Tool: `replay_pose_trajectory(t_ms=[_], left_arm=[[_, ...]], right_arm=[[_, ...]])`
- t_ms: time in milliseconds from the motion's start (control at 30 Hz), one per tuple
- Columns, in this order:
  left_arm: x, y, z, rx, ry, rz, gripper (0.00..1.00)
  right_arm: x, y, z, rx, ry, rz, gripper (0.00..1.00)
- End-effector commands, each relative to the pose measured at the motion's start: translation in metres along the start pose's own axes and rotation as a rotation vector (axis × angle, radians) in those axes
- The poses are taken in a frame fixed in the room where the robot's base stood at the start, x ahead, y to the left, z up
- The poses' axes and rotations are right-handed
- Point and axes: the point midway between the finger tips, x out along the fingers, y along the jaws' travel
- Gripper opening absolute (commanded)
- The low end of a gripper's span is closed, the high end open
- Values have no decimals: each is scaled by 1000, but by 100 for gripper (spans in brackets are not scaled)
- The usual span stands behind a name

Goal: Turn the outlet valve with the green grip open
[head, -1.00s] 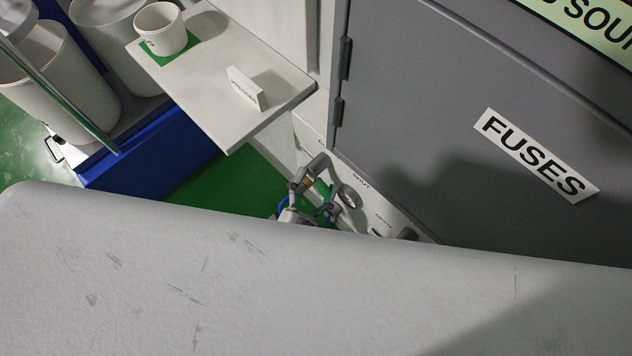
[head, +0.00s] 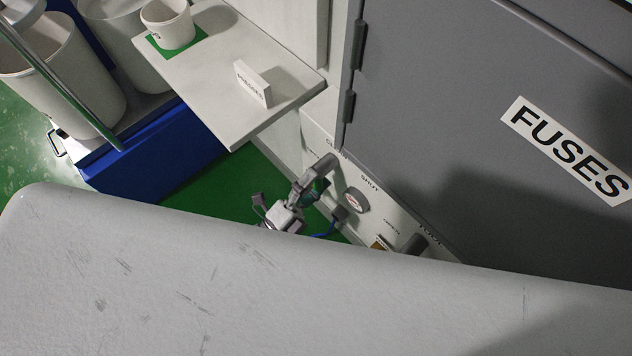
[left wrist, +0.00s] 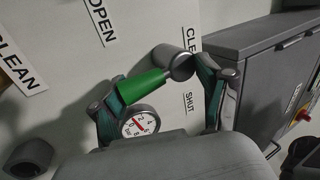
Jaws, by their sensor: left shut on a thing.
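The green grip (left wrist: 143,87) of the outlet valve shows in the left wrist view, slanting down and left from its grey round hub (left wrist: 177,62). My left gripper (left wrist: 152,84) has one finger on each side of the grip and is shut on it. In the head view my left gripper (head: 290,210) is small, beside the bent grey pipe (head: 322,167) at the foot of the pale panel. The grip is hard to make out there. An OPEN label (left wrist: 102,20) is above the grip and a SHUT label (left wrist: 188,103) is at its lower right. My right gripper is not in view.
A round bar gauge (left wrist: 138,123) sits just below the grip. The grey FUSES cabinet (head: 450,130) stands to the right. A pale shelf (head: 225,100) with a white cup (head: 167,24) juts out above left, near a blue base (head: 150,155).

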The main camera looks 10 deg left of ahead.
Motion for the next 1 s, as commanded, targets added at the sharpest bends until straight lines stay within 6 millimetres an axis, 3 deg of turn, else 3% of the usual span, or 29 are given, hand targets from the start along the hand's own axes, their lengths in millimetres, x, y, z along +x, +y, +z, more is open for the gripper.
replay_pose_trajectory(t_ms=[733,767,800,833,1000], left_arm=[[4,1,1,80,36,4,42],[4,1,1,80,36,4,81],[4,1,1,80,36,4,88],[4,1,1,79,36,4,93],[2,1,1,78,34,4,93]], right_arm=[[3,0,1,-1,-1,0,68],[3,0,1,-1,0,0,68],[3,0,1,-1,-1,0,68],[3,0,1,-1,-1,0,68],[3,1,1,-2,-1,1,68]])
